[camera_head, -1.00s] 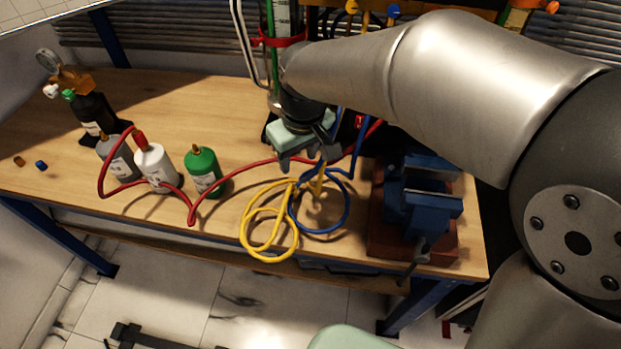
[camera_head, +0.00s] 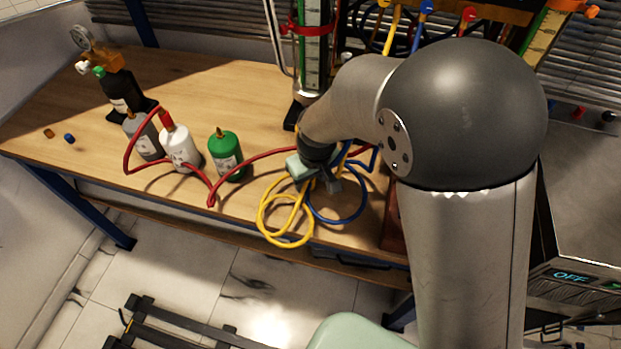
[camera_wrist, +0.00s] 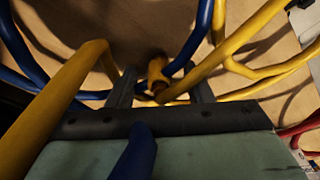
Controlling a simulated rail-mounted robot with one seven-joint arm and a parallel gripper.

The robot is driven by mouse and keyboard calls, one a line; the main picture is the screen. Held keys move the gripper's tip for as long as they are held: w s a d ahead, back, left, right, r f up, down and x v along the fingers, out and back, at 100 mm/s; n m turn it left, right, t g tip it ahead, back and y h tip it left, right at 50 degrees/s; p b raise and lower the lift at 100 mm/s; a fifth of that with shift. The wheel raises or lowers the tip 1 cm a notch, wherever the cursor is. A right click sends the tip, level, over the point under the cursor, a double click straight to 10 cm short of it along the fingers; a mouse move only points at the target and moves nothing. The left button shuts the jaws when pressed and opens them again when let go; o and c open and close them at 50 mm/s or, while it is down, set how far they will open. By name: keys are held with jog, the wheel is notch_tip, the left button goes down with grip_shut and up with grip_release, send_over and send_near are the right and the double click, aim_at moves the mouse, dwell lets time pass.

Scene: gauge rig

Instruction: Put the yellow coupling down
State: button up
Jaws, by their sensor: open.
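My gripper (camera_head: 323,184) is over the front of the wooden bench, among the yellow hose (camera_head: 285,222) and the blue hose (camera_head: 338,218). In the wrist view its two fingers (camera_wrist: 163,88) are apart. The yellow coupling (camera_wrist: 157,77) shows between the fingertips, close to the bench top, with a dark brownish end. A yellow hose and a blue hose pass close by it. I cannot tell whether it touches the bench or a finger. In the head view my arm and gripper hide the coupling.
A green bottle (camera_head: 226,155), a white bottle (camera_head: 180,148) and a grey bottle (camera_head: 143,136) stand left of my gripper. A red hose (camera_head: 211,198) runs from them toward it. My arm hides most of the vise. The bench's left front is mostly clear.

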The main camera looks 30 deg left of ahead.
jog(key=shift+f, duration=0.2)
grip_shut()
jog(key=shift+r, duration=0.1)
